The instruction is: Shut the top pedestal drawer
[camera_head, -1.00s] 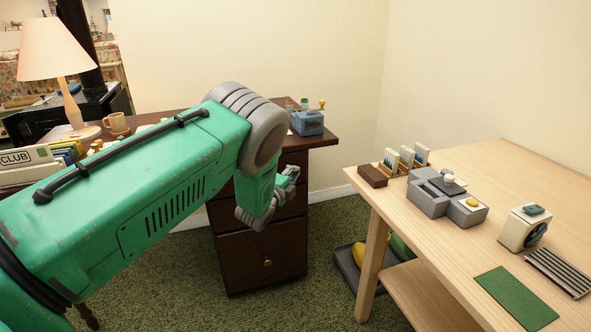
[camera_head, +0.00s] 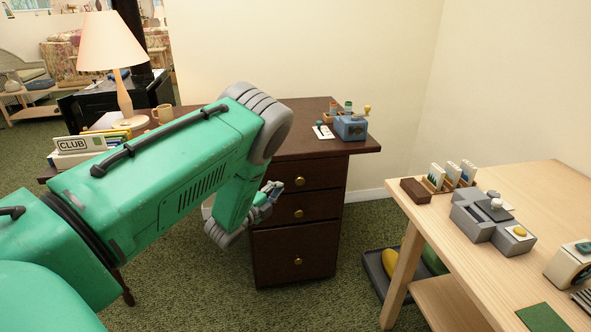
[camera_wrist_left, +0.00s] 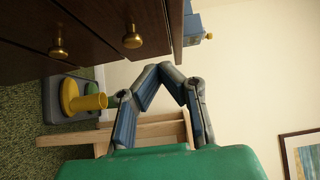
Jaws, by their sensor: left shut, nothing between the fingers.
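The dark brown desk pedestal has three stacked drawers with brass knobs. The top pedestal drawer (camera_head: 325,174) is under the desktop; its front looks about level with the drawers below, and I cannot tell whether a small gap is left. It also shows in the left wrist view (camera_wrist_left: 150,15), turned sideways, with its knob clear. My left gripper (camera_head: 271,191) is just left of the top drawer's knob in the head view, in front of the pedestal. In the left wrist view its fingers (camera_wrist_left: 166,72) meet, empty. I cannot tell contact. My right gripper is out of view.
The middle drawer (camera_head: 325,206) and bottom drawer (camera_head: 320,255) are below. A blue box with a crank (camera_head: 350,128) stands on the desktop (camera_head: 300,145). A pale wooden table (camera_head: 540,185) stands to the right, with a dark tray (camera_head: 376,277) underneath. Carpet is open before the pedestal.

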